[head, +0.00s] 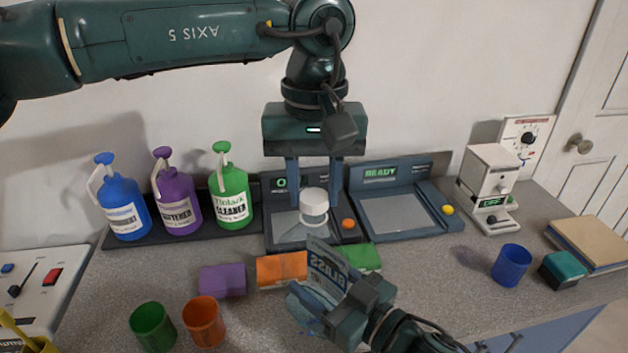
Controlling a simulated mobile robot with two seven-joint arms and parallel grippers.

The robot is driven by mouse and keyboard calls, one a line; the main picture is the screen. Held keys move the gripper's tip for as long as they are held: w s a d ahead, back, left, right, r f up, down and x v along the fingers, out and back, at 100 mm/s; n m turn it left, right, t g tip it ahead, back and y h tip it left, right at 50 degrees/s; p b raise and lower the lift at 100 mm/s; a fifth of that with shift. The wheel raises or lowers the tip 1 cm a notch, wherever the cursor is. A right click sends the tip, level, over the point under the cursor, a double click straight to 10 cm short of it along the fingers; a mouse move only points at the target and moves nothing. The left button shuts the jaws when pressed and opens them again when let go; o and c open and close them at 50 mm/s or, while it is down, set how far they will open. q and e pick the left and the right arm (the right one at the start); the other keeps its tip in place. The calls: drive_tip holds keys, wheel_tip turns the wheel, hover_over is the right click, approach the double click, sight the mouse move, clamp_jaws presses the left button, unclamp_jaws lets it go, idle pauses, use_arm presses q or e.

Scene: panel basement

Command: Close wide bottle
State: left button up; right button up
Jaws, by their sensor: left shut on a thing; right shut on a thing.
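My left gripper (313,206) points down over the back of the counter, its two fingers on either side of a small white-topped piece (314,198) that looks like a cap with a paler lower part. My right gripper (317,284) reaches in from the lower right and is shut on a blue and white labelled thing (327,275), likely the wide bottle, tilted with its lettering slanted. It is below and slightly right of the white piece, apart from it in the picture. Its mouth cannot be made out, and the gripper hides part of it.
Blue (125,212), purple (178,206) and green (232,200) pump bottles stand at the back left. Purple (222,280), orange (281,268) and green (362,257) blocks lie mid-counter. Green (152,326), orange (204,320) and blue (511,262) cups stand nearer. A scale reads READY (400,213).

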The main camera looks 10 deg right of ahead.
use_arm(q)
drive_tip(key=shift+f, duration=0.6)
use_arm(e)
clamp_jaws()
use_arm(q)
drive_tip(key=m, duration=0.6)
drive_tip(key=shift+m, duration=0.3)
drive_tip(key=m, duration=0.6)
drive_tip(key=o, duration=0.9)
drive_tip(key=shift+r, duration=2.25)
